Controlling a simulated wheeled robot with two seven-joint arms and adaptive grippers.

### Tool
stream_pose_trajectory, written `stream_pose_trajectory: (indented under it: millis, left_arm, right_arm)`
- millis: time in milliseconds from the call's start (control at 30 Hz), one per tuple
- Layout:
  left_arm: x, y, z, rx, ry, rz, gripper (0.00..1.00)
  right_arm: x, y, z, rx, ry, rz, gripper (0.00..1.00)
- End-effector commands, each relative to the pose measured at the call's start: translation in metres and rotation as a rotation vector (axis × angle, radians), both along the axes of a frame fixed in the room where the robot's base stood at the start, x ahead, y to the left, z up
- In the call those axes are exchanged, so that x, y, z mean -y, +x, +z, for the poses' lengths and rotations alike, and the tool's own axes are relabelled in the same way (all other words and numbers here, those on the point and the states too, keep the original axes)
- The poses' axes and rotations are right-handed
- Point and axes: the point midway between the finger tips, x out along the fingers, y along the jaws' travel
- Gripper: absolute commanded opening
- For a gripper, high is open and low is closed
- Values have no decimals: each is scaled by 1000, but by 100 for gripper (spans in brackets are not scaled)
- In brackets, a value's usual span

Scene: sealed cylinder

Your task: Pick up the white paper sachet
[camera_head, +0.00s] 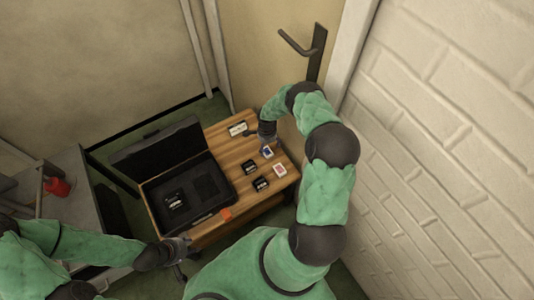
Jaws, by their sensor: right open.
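Several small items lie on the wooden table (226,146). A pale, flat packet with dark marks (237,128) lies near the far edge. A white and blue packet (267,152) and a white and red packet (280,170) lie at the right side. I cannot tell for sure which one is the white paper sachet. My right gripper (251,133) is open, just right of the pale far packet; contact cannot be told. My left gripper (181,268) is low, off the table's near edge; its fingers are too small to read.
An open black case (187,193) fills the table's left part, its lid raised. Two black items (249,167) (261,184) and an orange item (225,214) lie right of it. A door with a handle (299,43) and a brick wall (450,130) bound the right side.

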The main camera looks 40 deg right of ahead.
Motion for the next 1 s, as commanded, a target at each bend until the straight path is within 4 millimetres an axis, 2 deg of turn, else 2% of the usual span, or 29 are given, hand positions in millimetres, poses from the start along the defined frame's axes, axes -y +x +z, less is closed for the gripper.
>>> stream_pose_trajectory:
  millis: [300,567,600,733,800,1000]
  left_arm:
    - [0,0,-24,0,0,0,40]
    - [0,0,-23,0,0,0,40]
    - [0,0,-23,0,0,0,40]
    - [0,0,-23,0,0,0,40]
    - [0,0,-23,0,0,0,40]
    - [0,0,-23,0,0,0,40]
  right_arm:
    - [-2,-1,-45,0,2,0,86]
    - [-1,-1,-46,2,2,0,86]
    - [-1,-1,-46,2,2,0,81]
    - [-2,-1,-47,1,2,1,44]
    - [-2,-1,-47,1,2,1,30]
    - [-2,-1,-47,1,2,1,29]
